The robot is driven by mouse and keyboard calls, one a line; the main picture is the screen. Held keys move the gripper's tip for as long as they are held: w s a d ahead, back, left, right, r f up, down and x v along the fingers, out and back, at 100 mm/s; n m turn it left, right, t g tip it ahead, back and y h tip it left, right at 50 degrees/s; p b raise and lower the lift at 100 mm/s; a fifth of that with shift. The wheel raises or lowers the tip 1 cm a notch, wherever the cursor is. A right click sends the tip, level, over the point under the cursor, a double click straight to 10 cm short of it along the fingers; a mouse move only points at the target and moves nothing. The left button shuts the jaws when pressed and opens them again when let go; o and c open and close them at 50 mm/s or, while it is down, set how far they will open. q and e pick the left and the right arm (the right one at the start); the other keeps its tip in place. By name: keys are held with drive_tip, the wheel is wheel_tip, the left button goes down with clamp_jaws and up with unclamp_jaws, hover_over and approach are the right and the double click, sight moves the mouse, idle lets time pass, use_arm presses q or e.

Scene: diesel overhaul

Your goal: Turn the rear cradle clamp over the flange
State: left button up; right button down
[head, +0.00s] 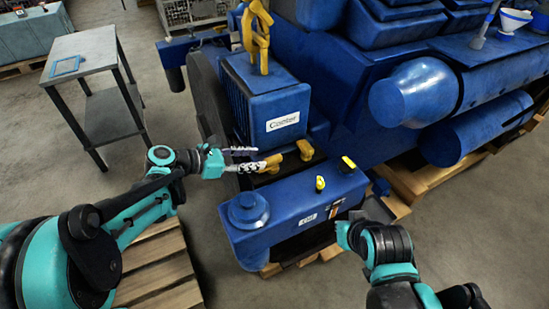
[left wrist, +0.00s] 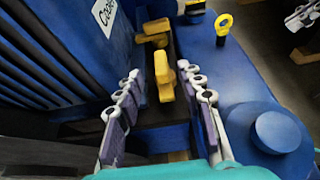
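Two yellow clamps sit in the narrow gap between the blue engine block and the lower blue tank. The nearer clamp (head: 271,163) shows upright in the left wrist view (left wrist: 163,76). The farther clamp (head: 305,150) appears beyond it in the left wrist view (left wrist: 154,32). I cannot tell which is the rear one, and no flange stands out clearly. My left gripper (head: 243,160) is open, its fingers (left wrist: 163,108) either side of the gap, short of the nearer clamp. My right gripper (head: 345,236) is by the tank's right end; its fingers are unclear.
The blue tank (head: 285,222) has a round cap and yellow-topped fittings. The block's ribbed side (left wrist: 50,55) rises close to my left fingers. A yellow lifting hook (head: 257,38) stands above the block. A grey side table (head: 82,57) is at left; the floor between is open.

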sight(274, 157)
use_arm(q)
drive_tip(key=b+x, duration=0.2)
drive_tip(key=x, duration=0.5)
drive_tip(key=shift+w+d, duration=0.15)
drive_tip(key=shift+d, duration=0.25)
clamp_jaws()
